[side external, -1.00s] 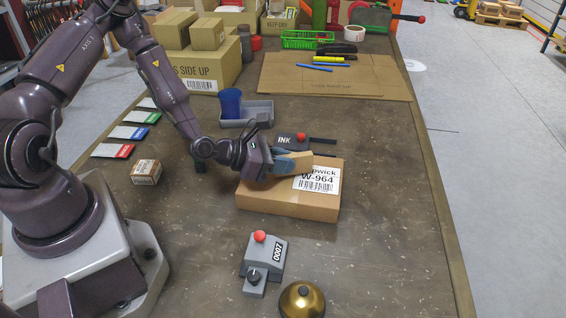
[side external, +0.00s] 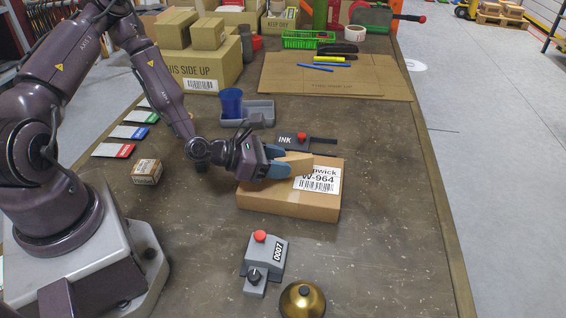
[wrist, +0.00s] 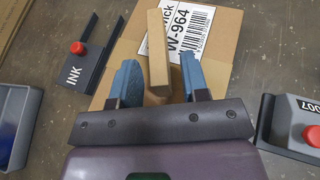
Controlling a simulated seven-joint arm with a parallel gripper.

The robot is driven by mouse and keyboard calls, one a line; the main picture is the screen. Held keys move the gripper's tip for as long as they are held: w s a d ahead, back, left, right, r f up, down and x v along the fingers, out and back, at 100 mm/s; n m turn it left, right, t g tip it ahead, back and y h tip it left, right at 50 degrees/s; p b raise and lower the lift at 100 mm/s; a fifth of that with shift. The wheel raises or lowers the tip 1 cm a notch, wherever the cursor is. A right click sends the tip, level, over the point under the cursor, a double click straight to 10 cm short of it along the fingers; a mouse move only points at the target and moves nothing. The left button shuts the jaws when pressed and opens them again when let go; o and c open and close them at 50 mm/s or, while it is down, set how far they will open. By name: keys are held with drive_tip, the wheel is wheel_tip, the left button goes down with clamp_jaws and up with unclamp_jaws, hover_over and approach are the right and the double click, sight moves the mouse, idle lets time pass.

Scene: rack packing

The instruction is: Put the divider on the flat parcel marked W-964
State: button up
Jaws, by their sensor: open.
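The flat parcel marked W-964 (side external: 285,205) lies on the bench, its white label (side external: 317,178) on top; it also shows in the wrist view (wrist: 215,85). The divider, a plain tan slab (side external: 297,162), is on the parcel's top and partly overlaps the label. In the wrist view the divider (wrist: 158,48) points away from my gripper (wrist: 159,72). My gripper (side external: 281,161) is open at the parcel's near-arm side, with one blue finger on each side of the divider's near end. Gaps show between the fingers and the divider.
An ink pad (side external: 290,141) lies just behind the parcel. A grey numbered device with a red knob (side external: 266,258) and a brass bell (side external: 302,300) stand in front. A small box (side external: 146,172) sits to the left. The bench right of the parcel is clear.

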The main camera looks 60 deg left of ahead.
drive_tip(key=v, duration=0.6)
drive_tip(key=m, duration=0.1)
drive_tip(key=m+g, duration=0.2)
drive_tip(key=m, duration=0.1)
drive_tip(key=shift+s+a+y, duration=0.25)
drive_tip(key=shift+s+y, duration=0.05)
drive_tip(key=s+a+r+m+g+y, duration=0.1)
drive_tip(key=a+r+m+g+y, duration=0.15)
drive_tip(key=r+m, duration=0.45)
drive_tip(key=s+a+r+m+g+y, duration=0.2)
drive_tip(key=r+m+y, duration=0.25)
drive_tip(key=m, duration=0.45)
drive_tip(key=s+d+r+m+h, duration=0.1)
drive_tip(key=s+d+r+m, duration=0.2)
drive_tip(key=s+r+m, duration=0.2)
drive_tip(key=s+d+r+m+h, duration=0.1)
drive_tip(key=s+d+r+m, duration=0.3)
drive_tip(key=r, duration=0.5)
drive_tip(key=shift+s+d+r+m, duration=0.25)
drive_tip(key=shift+s+m, duration=0.85)
drive_tip(key=shift+m, duration=0.1)
